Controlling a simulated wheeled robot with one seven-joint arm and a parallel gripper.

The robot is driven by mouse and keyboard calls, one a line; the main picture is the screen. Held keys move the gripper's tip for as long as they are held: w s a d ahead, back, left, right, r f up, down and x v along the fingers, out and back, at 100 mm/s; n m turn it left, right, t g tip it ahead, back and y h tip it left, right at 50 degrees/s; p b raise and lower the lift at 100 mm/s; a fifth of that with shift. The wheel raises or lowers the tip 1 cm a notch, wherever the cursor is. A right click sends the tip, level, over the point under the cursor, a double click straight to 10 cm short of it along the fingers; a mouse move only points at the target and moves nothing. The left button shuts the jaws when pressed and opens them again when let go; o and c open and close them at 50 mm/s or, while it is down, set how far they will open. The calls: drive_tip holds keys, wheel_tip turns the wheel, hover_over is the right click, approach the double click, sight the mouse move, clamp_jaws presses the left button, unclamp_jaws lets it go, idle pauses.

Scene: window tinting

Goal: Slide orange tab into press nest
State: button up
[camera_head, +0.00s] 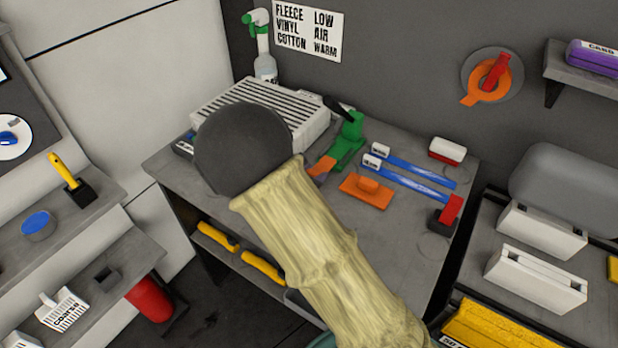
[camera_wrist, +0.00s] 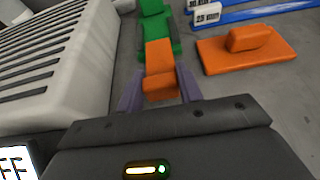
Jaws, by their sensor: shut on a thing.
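My gripper (camera_wrist: 160,92) is shut on the orange tab (camera_wrist: 159,66) in the wrist view, with a purple-grey finger on each side of it. The far end of the tab meets the green press (camera_wrist: 154,22), at its near end; I cannot tell how far it sits in the nest. In the head view the green press (camera_head: 347,143) stands on the bench beside the ribbed white unit. There my dark wrist and pale sleeve hide most of my gripper (camera_head: 318,172), and only a bit of orange and purple shows by the press.
A ribbed white unit (camera_head: 262,108) stands close on the left. An orange block with a raised grip (camera_head: 365,191) lies on the bench (camera_head: 330,222) at right. Blue strips with white ends (camera_head: 420,171) lie behind it.

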sight(326, 160)
drive_tip(key=shift+w+d, duration=0.4)
drive_tip(key=shift+w, duration=0.45)
drive_tip(key=shift+w+d+b, duration=0.3)
drive_tip(key=shift+w+d, duration=0.4)
drive_tip(key=shift+w, duration=0.35)
drive_tip(key=shift+w+d+b, duration=0.35)
drive_tip(key=shift+w+d, duration=0.35)
drive_tip(key=shift+w, duration=0.3)
drive_tip(key=shift+w+d+b, duration=0.3)
drive_tip(key=shift+w+d, duration=0.4)
drive_tip(key=shift+w, duration=0.35)
drive_tip(key=shift+s+f+b, duration=0.25)
drive_tip(key=shift+f+b, duration=0.5)
drive_tip(key=shift+f, duration=0.15)
drive_tip(key=o, duration=0.9)
drive_tip(key=shift+f, duration=0.1)
drive_tip(key=shift+o, duration=0.2)
drive_tip(key=shift+s+a, duration=0.1)
drive_tip(key=shift+o, duration=0.2)
drive_tip(key=shift+s+a+r, duration=0.3)
drive_tip(key=shift+s+a, duration=0.15)
drive_tip(key=shift+a, duration=0.15)
drive_tip(key=shift+o, duration=0.3)
drive_tip(key=r+v, duration=0.1)
drive_tip(key=v, duration=1.4)
drive_tip(key=shift+s+r, duration=0.15)
drive_tip(key=shift+s, duration=0.15)
